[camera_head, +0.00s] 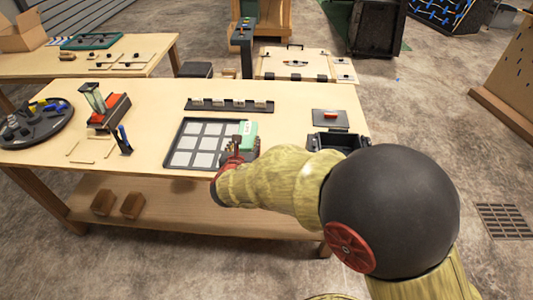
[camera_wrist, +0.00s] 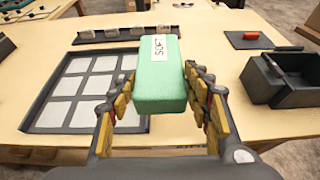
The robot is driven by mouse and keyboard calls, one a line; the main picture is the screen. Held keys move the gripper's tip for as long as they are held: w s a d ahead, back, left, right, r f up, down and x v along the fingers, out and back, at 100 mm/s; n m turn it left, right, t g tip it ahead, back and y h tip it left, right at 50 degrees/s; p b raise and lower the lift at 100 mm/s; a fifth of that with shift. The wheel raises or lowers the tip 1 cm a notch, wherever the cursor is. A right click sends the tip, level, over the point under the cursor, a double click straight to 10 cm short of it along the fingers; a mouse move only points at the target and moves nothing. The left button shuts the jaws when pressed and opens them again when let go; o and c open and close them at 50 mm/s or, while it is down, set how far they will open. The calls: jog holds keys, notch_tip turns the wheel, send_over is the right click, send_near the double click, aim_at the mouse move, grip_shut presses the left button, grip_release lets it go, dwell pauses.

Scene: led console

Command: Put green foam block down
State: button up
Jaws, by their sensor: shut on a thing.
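The green foam block (camera_wrist: 160,83) is held between the two fingers of my gripper (camera_wrist: 157,100) in the wrist view. It carries a white label reading "SOFT" on its top. The block also shows in the head view (camera_head: 249,134), partly hidden by my gripper (camera_head: 236,150). My gripper is shut on it. The block appears beside and partly over the right edge of the dark tray of pale square pads (camera_head: 172,157). I cannot tell whether the block touches the table.
A black open box (camera_wrist: 301,90) stands to the right. Behind it lies a dark plate with a red piece (camera_head: 330,116). A dark strip with several pale blocks (camera_head: 229,105) lies behind the tray. A red-based stand (camera_head: 110,112) and round dark tray (camera_head: 37,130) are at left.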

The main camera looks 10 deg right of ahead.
jog(key=w+d+f+b, duration=0.1)
jog(key=d+f, duration=0.1)
jog(key=w+d+f+b, duration=0.1)
jog(key=w+d+f, duration=0.1)
jog(key=f, duration=0.1)
jog(key=w+d+f+b, duration=0.2)
jog(key=d, duration=0.1)
jog(key=shift+w+d+f, duration=0.1)
jog(key=shift+w+f, duration=0.1)
jog(key=shift+f, duration=0.05)
jog(key=shift+w+d+f, duration=0.15)
jog(key=shift+d+f, duration=0.05)
jog(key=shift+f, duration=0.1)
jog(key=shift+f+b, duration=1.2)
jog(key=shift+f, duration=0.35)
jog(key=shift+f, duration=0.1)
jog(key=shift+f, duration=0.15)
jog(key=o, duration=0.8)
